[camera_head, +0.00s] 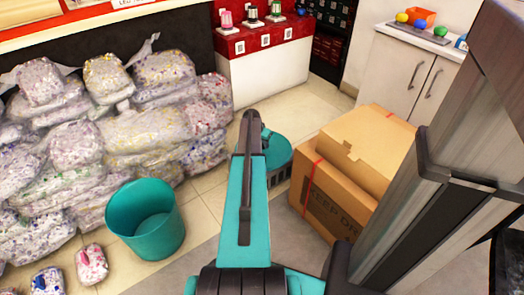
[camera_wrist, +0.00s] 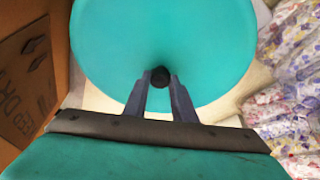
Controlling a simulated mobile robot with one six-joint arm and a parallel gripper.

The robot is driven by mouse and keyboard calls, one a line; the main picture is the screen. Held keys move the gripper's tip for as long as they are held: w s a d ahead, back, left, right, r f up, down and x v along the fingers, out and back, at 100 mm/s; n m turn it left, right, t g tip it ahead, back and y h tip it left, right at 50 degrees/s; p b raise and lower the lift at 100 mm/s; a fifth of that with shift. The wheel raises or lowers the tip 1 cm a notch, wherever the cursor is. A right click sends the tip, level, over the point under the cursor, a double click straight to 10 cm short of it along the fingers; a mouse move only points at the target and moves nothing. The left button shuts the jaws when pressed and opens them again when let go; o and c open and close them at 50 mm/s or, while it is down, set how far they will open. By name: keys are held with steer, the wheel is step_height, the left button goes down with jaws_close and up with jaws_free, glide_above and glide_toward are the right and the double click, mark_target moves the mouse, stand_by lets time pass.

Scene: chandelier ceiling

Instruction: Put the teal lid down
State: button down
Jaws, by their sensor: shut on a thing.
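The teal lid (camera_wrist: 165,35) is a wide round disc with a black knob (camera_wrist: 160,77). In the wrist view my gripper (camera_wrist: 159,80) is shut on the knob, with one finger on each side of it. In the head view the lid (camera_head: 279,150) shows past the right side of my arm, over the floor between the bags and the cardboard boxes. My arm hides its left part and the gripper there. I cannot tell its height above the floor.
An open teal bin (camera_head: 147,222) stands on the floor at left, beside piled bags of shredded material (camera_head: 110,135). Cardboard boxes (camera_head: 335,205) stand to the right. A red and white counter (camera_head: 262,70) and a white cabinet (camera_head: 405,70) are behind. Tiled floor is free between them.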

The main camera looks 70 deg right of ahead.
mark_target(263, 148)
steer(key=shift+f+b, duration=0.85)
steer(key=shift+f, duration=0.9)
steer(key=shift+f, duration=0.15)
steer(key=c, duration=1.5)
jaws_free()
steer(key=shift+o, duration=0.2)
steer(key=p+v, duration=0.3)
steer(key=v, duration=0.9)
steer(key=shift+d, duration=0.1)
steer(key=shift+r+p, duration=0.3)
